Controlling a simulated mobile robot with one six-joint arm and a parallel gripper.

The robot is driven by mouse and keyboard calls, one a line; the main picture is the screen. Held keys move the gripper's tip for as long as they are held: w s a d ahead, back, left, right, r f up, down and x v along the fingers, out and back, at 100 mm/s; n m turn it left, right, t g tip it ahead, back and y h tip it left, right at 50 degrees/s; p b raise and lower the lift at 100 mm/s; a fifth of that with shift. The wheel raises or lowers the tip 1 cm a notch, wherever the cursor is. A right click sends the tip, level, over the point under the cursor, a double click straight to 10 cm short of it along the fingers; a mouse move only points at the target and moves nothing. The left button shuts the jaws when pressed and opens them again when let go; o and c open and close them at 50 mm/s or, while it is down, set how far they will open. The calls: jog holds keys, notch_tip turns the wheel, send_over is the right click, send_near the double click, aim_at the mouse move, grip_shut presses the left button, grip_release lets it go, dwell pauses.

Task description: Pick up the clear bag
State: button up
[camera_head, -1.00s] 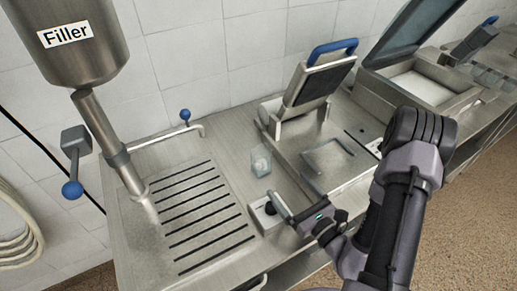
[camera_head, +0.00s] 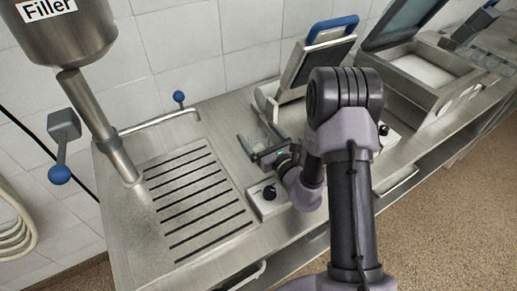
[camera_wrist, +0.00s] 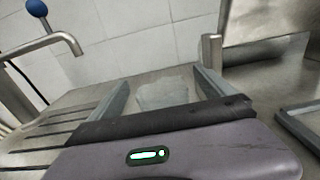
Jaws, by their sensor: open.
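The clear bag (camera_wrist: 168,90) is pale and see-through. In the wrist view it sits between the two grey fingers of my gripper (camera_wrist: 160,82), with a gap on each side; its lower part is hidden by the gripper body. In the head view the bag (camera_head: 260,140) shows only faintly between the fingers on the steel counter. My gripper (camera_head: 256,133) is open, low over the counter, with one finger on each side of the bag. I cannot tell whether either finger touches it.
The filler (camera_head: 97,125) and a slotted drain area (camera_head: 198,205) are at the left. A small box with a black knob (camera_head: 268,196) is just in front of my gripper. A blue-handled press (camera_head: 320,55) stands behind, and an open-lidded machine (camera_head: 425,80) is at the right.

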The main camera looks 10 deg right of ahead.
jog(key=shift+w, duration=0.15)
jog(key=c, duration=2)
